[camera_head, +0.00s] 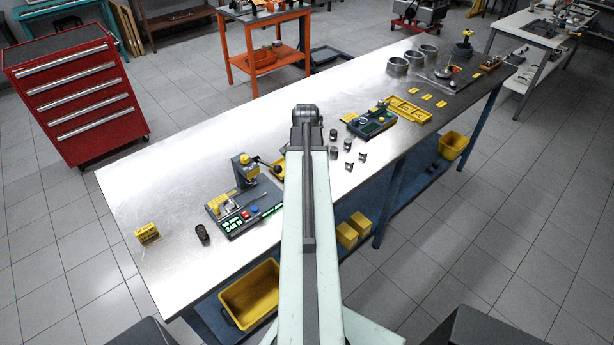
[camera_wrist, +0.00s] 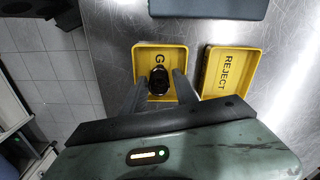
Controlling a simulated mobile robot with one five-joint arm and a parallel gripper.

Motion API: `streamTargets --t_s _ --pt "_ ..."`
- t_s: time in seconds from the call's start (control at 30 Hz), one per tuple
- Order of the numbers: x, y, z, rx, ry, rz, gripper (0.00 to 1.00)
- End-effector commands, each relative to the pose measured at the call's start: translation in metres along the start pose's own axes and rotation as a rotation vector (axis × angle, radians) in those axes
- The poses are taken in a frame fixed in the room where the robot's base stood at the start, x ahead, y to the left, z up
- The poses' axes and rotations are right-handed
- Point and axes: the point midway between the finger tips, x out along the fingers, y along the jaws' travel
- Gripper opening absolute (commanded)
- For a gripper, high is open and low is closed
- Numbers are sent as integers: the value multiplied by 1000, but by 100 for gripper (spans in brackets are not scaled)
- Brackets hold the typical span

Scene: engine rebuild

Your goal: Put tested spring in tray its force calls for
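A dark coil spring (camera_wrist: 159,86) is in the wrist view, at the yellow tray (camera_wrist: 144,51) whose label starts with G; the rest of the label is hidden behind the spring. A yellow tray marked REJECT (camera_wrist: 226,67) lies to its right and looks empty. My gripper (camera_wrist: 160,76) has one finger on each side of the spring, with gaps showing; it looks open. Another dark spring (camera_head: 202,232) stands near the spring tester (camera_head: 245,200).
A yellow block (camera_head: 147,233) stands at the bench's left end. Several small metal parts (camera_head: 348,155) and a green fixture (camera_head: 372,122) stand right of my arm. The bench's left back area is clear. A red tool cabinet (camera_head: 78,90) stands beyond it.

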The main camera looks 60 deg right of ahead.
Motion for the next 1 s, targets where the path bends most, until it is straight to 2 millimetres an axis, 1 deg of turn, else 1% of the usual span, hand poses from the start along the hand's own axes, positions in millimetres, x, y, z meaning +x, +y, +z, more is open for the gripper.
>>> streamTargets --t_s 0.23,0.37,0.47,0.57,0.8,0.9,1.0 --pt "-2 0 0 0 0 0 35" --pt "-13 0 0 0 0 0 35" --pt "-29 0 0 1 0 0 35" --pt "-50 0 0 1 0 0 35" --pt "-105 0 0 1 0 0 35" --pt "-120 1 0 1 0 0 35" --pt "-126 1 0 1 0 0 35"
